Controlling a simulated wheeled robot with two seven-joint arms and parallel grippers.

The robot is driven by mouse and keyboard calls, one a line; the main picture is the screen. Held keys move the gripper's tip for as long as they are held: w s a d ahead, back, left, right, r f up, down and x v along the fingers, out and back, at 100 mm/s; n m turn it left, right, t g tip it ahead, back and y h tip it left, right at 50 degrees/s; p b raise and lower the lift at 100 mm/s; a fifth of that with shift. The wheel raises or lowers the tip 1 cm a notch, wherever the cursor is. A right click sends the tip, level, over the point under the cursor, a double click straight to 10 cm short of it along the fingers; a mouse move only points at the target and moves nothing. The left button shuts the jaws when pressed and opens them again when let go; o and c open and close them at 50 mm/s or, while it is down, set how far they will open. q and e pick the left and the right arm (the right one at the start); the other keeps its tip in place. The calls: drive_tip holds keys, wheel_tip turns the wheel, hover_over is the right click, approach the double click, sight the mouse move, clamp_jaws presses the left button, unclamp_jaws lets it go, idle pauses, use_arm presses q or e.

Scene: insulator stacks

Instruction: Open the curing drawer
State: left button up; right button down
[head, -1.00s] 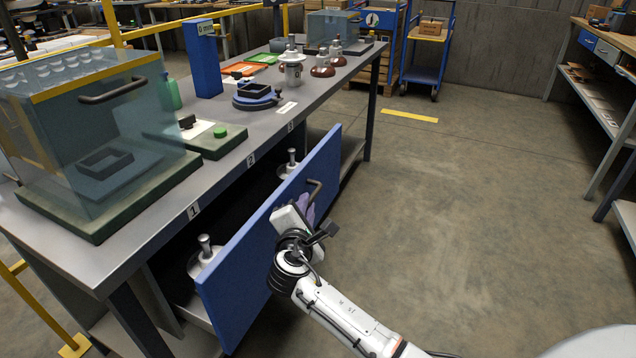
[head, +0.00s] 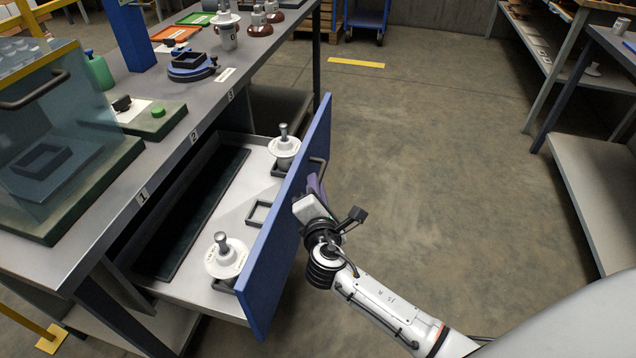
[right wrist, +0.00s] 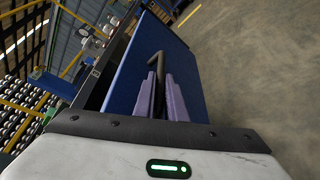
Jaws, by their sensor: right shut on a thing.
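The curing drawer, with its blue front (head: 288,230), stands pulled out from under the grey workbench. Its pale tray floor (head: 190,284) shows, with two white insulators (head: 226,256) (head: 284,150) standing in it and an empty square dark frame (head: 258,212) between them. My right gripper (head: 316,188) is at the outer face of the drawer, shut on the dark handle (head: 319,164). In the right wrist view, the purple fingers (right wrist: 163,98) sit on either side of the handle (right wrist: 157,66). My left gripper is not in view.
The bench top (head: 195,105) carries a clear box (head: 50,140) with a handle, a blue post (head: 127,38), a green-button pad (head: 155,118) and several insulator parts. Open concrete floor (head: 430,180) lies right of the drawer. A shelf bench (head: 600,190) stands at the far right.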

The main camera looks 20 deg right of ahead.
drive_tip(key=c, duration=1.8)
unclamp_jaws()
drive_tip(key=shift+s, duration=0.1)
drive_tip(key=p+v, duration=0.1)
drive_tip(key=v, duration=0.9)
drive_tip(key=shift+s, duration=0.1)
